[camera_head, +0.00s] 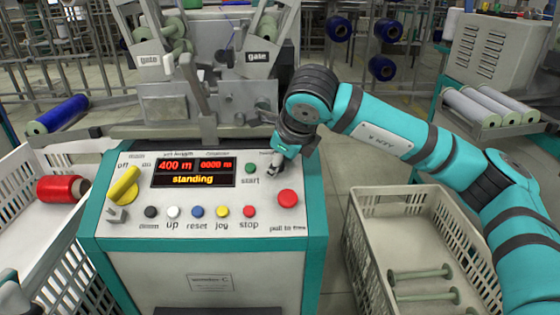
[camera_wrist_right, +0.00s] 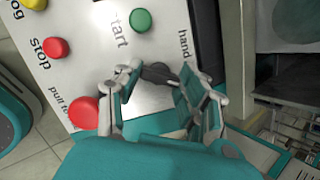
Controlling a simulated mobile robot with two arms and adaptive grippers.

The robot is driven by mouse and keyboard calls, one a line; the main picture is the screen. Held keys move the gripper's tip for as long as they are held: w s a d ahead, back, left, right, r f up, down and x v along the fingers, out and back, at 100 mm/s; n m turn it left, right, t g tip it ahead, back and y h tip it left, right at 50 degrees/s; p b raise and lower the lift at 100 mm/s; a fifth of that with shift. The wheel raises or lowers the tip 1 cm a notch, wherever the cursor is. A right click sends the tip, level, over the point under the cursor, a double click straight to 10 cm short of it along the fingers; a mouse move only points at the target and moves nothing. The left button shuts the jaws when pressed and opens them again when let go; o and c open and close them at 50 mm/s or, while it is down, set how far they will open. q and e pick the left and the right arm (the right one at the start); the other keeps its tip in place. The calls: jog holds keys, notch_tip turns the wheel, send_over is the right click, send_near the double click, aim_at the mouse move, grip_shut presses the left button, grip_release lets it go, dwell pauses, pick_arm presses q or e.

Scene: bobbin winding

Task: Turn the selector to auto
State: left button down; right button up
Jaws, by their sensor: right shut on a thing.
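The selector (camera_wrist_right: 157,72) is a small dark knob at the panel's upper right corner, beside the printed word "hand". My right gripper (camera_wrist_right: 160,82) is shut on it, one finger on each side. In the head view my right gripper (camera_head: 277,163) reaches down to the panel just right of the green start button and hides the selector. The word "auto" is not readable in either view, and which way the knob points cannot be told. My left gripper is not in view.
A grey crate (camera_head: 372,262) stands right, a white crate (camera_head: 24,165) left.

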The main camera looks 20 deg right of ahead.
jog(key=o, duration=1.2)
jog(key=shift+c, duration=0.2)
jog(key=shift+s+r, duration=0.1)
jog(key=shift+r, duration=0.15)
jog(key=v, duration=1.1)
jog(key=shift+r, duration=0.2)
jog(key=shift+s, duration=0.15)
